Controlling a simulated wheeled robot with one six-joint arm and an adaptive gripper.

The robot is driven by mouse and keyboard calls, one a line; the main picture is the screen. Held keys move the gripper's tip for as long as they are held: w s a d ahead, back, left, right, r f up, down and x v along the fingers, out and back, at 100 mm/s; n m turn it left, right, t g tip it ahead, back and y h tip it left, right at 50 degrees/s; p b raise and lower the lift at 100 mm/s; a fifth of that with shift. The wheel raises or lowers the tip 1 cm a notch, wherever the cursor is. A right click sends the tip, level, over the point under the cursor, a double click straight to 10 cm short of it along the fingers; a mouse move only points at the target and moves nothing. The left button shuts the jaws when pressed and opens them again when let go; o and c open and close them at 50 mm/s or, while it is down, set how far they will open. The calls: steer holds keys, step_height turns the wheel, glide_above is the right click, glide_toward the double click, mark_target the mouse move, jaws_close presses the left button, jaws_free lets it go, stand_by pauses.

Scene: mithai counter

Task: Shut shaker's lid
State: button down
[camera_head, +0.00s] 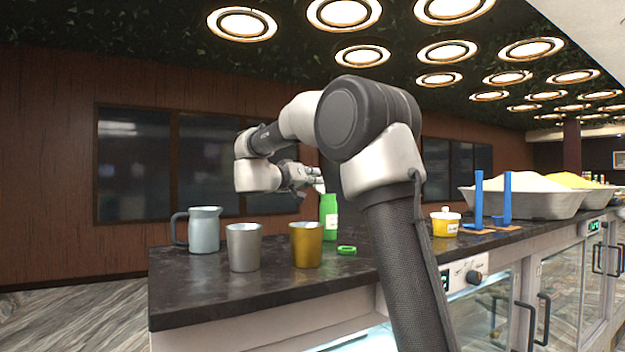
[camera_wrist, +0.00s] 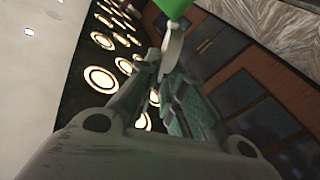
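A green bottle with a pale label (camera_head: 329,218), which looks like the shaker, stands upright on the dark counter. A small green ring-shaped piece (camera_head: 347,250) lies on the counter in front of it; it may be its lid, but I cannot be sure. My gripper (camera_head: 318,180) is at the bottle's top, tilted down to the right. In the wrist view, my gripper's fingers (camera_wrist: 160,72) point toward a green shape (camera_wrist: 173,7) at the top edge. A pale part lies between; I cannot tell whether it is a fingertip or something gripped.
A pale blue jug (camera_head: 205,230), a grey cup (camera_head: 243,247) and a gold cup (camera_head: 306,245) stand left of the bottle. A yellow jar (camera_head: 445,224), blue posts (camera_head: 479,200) and a heaped tray (camera_head: 525,203) are to the right. The counter's front left is clear.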

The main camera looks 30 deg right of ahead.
steer(key=shift+s+r+m, duration=0.1)
steer(key=shift+s+m, duration=0.05)
steer(key=shift+m, duration=0.15)
steer(key=m, duration=0.1)
steer(key=s+m, duration=0.1)
steer(key=m, duration=0.1)
steer(key=d+m, duration=0.1)
steer(key=shift+s+r, duration=0.3)
steer(key=shift+s, duration=0.1)
steer(key=m, duration=0.1)
steer(key=s+m, duration=0.1)
steer(key=m, duration=0.2)
steer(key=shift+s+d+f, duration=0.1)
steer(key=shift+s+d, duration=0.15)
steer(key=shift+d, duration=0.05)
steer(key=m, duration=0.1)
steer(key=s+m, duration=0.1)
steer(key=m, duration=0.1)
steer(key=shift+s+d+f+m, duration=0.2)
steer(key=shift+d+f+m, duration=0.1)
steer(key=shift+d+f, duration=0.05)
steer(key=shift+s+d+f+m, duration=0.1)
steer(key=shift+s+f+m, duration=0.15)
steer(key=shift+m, duration=0.5)
steer(key=shift+s+d+f+m, duration=0.1)
steer(key=shift+s+f+m, duration=0.15)
steer(key=shift+m, duration=0.45)
steer(key=shift+s+d+f+m, duration=0.15)
steer(key=shift+f+m, duration=0.1)
steer(key=shift+m, duration=0.5)
